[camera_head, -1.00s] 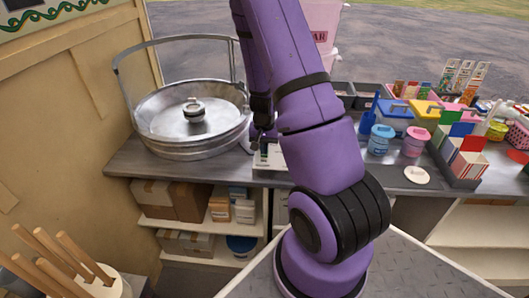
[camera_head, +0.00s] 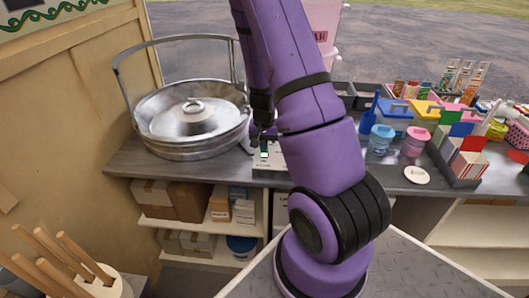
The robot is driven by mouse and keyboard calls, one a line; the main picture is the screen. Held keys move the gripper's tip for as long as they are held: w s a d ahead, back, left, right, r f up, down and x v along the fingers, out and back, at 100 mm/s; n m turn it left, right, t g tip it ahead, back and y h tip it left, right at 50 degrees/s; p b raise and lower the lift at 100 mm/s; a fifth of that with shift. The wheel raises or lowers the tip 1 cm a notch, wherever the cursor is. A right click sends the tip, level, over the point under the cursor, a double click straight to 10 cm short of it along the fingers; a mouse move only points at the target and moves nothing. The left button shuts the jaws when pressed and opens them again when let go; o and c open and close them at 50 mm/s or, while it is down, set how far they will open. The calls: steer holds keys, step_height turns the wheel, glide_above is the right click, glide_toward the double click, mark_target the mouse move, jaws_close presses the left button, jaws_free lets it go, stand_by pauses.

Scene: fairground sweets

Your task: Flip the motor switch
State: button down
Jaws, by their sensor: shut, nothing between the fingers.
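The motor switch is on a small white control box (camera_head: 273,163) on the counter, just right of the metal cotton-candy bowl (camera_head: 165,150). A green patch (camera_head: 264,153), which looks like a lit indicator, shows on the box. The spinner head (camera_head: 193,113) in the bowl looks like a wide, smooth grey cone with a ring-shaped top. My gripper (camera_head: 260,138) is shut and empty, just above and behind the box. My purple arm partly hides it and the right part of the box. The switch lever itself is too small to make out.
Blue (camera_head: 381,139) and pink (camera_head: 415,141) jars and a white disc (camera_head: 417,174) stand to the right. Coloured boxes and card holders fill the far right. Wooden sticks (camera_head: 58,262) stand at lower left. A shelf with cartons (camera_head: 173,198) is under the counter.

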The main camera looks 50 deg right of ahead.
mark_target(264, 155)
steer(key=shift+r, duration=2.6)
steer(key=s+a+r+n+t+y, duration=0.1)
steer(key=a+r+n, duration=0.1)
steer(key=a+r, duration=0.6)
steer(key=a+r+n+t, duration=0.25)
steer(key=a+r, duration=0.25)
steer(key=r, duration=0.5)
steer(key=s+a+r+n+t, duration=0.1)
steer(key=s+a+r+n, duration=0.2)
steer(key=s+a+r, duration=0.2)
steer(key=s+a+r+n+h, duration=0.1)
steer(key=s+a+r+n, duration=0.2)
steer(key=s+a+r, duration=0.2)
steer(key=s+r, duration=0.3)
steer(key=s, duration=0.3)
steer(key=shift+s+a+r+t, duration=0.15)
steer(key=shift+r+t, duration=0.2)
steer(key=shift+r, duration=0.05)
